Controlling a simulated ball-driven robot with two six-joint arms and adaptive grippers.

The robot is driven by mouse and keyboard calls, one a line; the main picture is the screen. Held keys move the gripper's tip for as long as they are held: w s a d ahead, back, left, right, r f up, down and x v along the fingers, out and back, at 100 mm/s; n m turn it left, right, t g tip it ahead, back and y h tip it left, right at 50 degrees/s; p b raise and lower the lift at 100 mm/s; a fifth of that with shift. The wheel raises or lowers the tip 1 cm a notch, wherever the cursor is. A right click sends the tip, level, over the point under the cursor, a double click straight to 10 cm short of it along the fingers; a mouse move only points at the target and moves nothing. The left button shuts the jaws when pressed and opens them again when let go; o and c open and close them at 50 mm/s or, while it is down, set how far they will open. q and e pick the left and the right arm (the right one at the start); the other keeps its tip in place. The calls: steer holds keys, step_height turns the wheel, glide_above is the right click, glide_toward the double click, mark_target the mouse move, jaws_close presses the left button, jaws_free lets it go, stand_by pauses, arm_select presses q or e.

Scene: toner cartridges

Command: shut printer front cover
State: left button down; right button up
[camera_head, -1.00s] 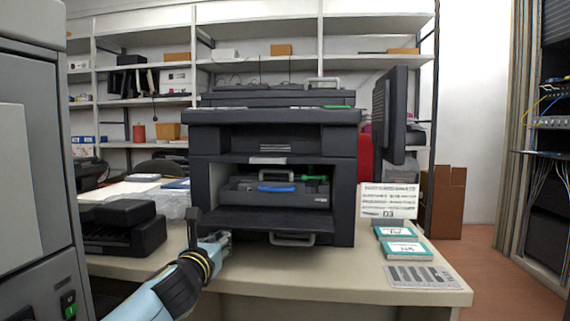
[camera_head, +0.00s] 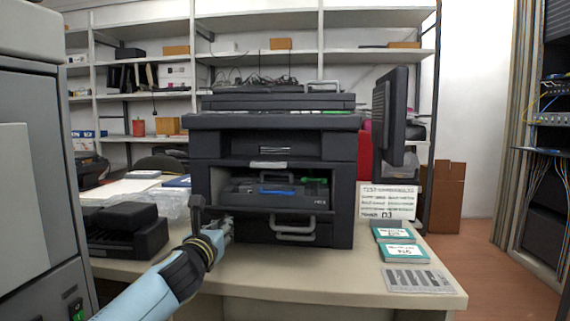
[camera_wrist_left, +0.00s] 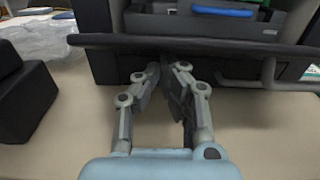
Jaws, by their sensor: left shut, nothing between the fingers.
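The black printer (camera_head: 272,145) stands on the table with its front bay open. Its front cover (camera_head: 255,216) hangs from the bay's lower edge, swung out and tilted part way up, with a grey handle (camera_head: 292,228) on its outer face. In the wrist view the cover's edge (camera_wrist_left: 200,46) runs across the picture with the handle (camera_wrist_left: 270,75) below it. My left gripper (camera_head: 226,226) is shut and empty at the cover's left end. In the wrist view its fingertips (camera_wrist_left: 166,72) sit below the cover's edge; I cannot tell whether they touch it. My right gripper is not in view.
A cartridge with a blue handle (camera_head: 277,192) sits inside the bay. A black tray device (camera_head: 127,230) is left of the printer. A sign (camera_head: 388,202), teal boxes (camera_head: 402,253) and a monitor (camera_head: 390,115) stand at the right. The table front is clear.

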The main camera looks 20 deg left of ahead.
mark_target(222, 210)
arm_select(q)
steer(key=shift+w+a+r+p, duration=0.1)
steer(key=shift+w+r+p, duration=0.25)
steer(key=shift+r, duration=0.35)
steer(key=shift+w+a+r+p, duration=0.2)
steer(key=shift+w+r+p, duration=0.6)
steer(key=shift+r+p, duration=0.25)
steer(key=shift+w, duration=0.1)
steer(key=shift+w+a+r+p, duration=0.15)
steer(key=shift+w+r, duration=0.25)
steer(key=shift+w, duration=0.1)
steer(key=shift+w+a+r+p, duration=0.1)
steer(key=shift+w+r+p, duration=0.05)
steer(key=shift+w+r, duration=0.3)
steer(key=shift+w, duration=0.25)
